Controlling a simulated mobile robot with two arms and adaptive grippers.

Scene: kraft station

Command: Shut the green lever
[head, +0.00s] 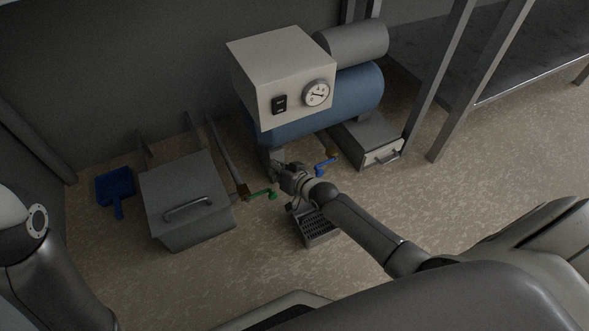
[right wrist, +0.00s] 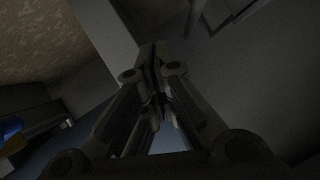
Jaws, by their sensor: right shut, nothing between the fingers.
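The green lever (head: 259,194) sits on a brass valve (head: 243,191) at the end of a grey pipe (head: 223,152). It points right from the valve, roughly across the pipe. My right gripper (head: 280,170) is above and to the right of the lever's tip, apart from it in the picture; their depth gap is hard to judge. In the right wrist view, its fingers (right wrist: 154,52) are together and empty, in front of a pale upright surface. The green lever is not visible there. My left arm shows at the left edge, but its gripper is out of frame.
A blue lever (head: 325,165) is right of my right gripper. A blue compressor tank (head: 355,93) with a grey gauge box (head: 283,65) stands behind. A grey lidded bin (head: 180,190) is at left, a blue dustpan (head: 115,184) beyond it. A floor drain grate (head: 318,236) lies below my right arm.

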